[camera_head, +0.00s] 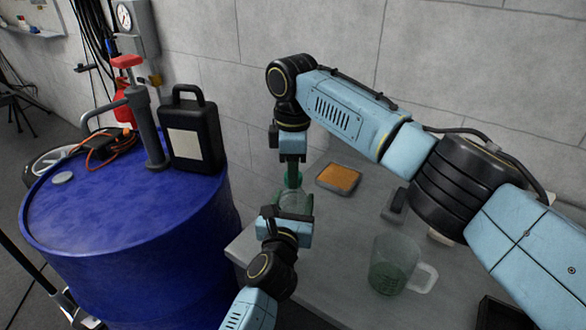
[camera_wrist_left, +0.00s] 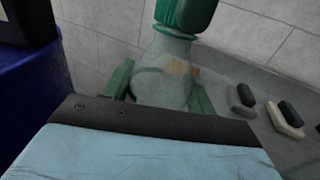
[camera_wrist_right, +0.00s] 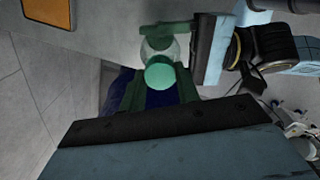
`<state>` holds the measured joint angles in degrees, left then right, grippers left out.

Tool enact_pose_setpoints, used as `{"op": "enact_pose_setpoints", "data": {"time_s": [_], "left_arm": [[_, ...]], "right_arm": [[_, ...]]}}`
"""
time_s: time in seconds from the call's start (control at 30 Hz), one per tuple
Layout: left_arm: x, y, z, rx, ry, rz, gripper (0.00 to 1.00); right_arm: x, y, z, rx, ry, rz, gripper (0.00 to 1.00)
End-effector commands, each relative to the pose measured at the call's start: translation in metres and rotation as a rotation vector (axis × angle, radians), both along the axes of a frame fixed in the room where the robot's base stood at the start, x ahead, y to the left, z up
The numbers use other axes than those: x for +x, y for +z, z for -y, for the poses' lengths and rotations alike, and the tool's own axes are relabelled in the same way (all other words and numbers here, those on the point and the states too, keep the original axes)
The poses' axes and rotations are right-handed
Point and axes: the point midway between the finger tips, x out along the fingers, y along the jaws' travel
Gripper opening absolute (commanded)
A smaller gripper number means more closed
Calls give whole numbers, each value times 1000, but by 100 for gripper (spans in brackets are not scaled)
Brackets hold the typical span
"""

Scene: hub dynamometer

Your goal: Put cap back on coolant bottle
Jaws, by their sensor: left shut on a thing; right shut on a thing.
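The coolant bottle (camera_head: 294,202) is clear and stands above the grey table near its left edge. My left gripper (camera_head: 288,212) is shut around its body; the green fingers show on both sides of the bottle (camera_wrist_left: 160,80) in the left wrist view. My right gripper (camera_head: 292,172) points down from above and is shut on the green cap, a round disc (camera_wrist_right: 160,73) between its fingers in the right wrist view. The cap is over the bottle's neck, close to it or touching. Fingers hide the join, so I cannot tell if it is seated.
A blue drum (camera_head: 130,215) with a black jug (camera_head: 190,135) and a hand pump (camera_head: 150,130) stands at the left. On the grey table (camera_head: 335,225) are an orange-topped tray (camera_head: 338,178), a dark block (camera_head: 394,205) and a clear measuring jug (camera_head: 390,265). A wall is behind.

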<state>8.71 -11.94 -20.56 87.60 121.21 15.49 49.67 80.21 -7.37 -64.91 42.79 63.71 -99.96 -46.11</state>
Motion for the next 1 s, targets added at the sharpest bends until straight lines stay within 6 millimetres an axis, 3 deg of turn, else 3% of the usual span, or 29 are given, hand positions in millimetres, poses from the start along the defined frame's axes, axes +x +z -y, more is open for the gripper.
{"op": "enact_pose_setpoints", "data": {"time_s": [0.4,0.57,0.6,0.7,0.77,1.0], "left_arm": [[0,0,0,0,1,-1,0],[0,0,0,0,1,-1,0],[0,0,0,0,1,-1,0],[0,0,0,0,1,-1,0],[0,0,0,0,1,-1,0],[0,0,0,0,1,-1,0]], "right_arm": [[-1,-1,-1,1,-791,-3,4],[0,0,0,1,-788,0,4],[0,0,0,1,-788,0,37],[0,0,0,1,-787,0,50],[0,0,0,1,-786,0,57],[0,0,0,1,-786,0,57]]}}
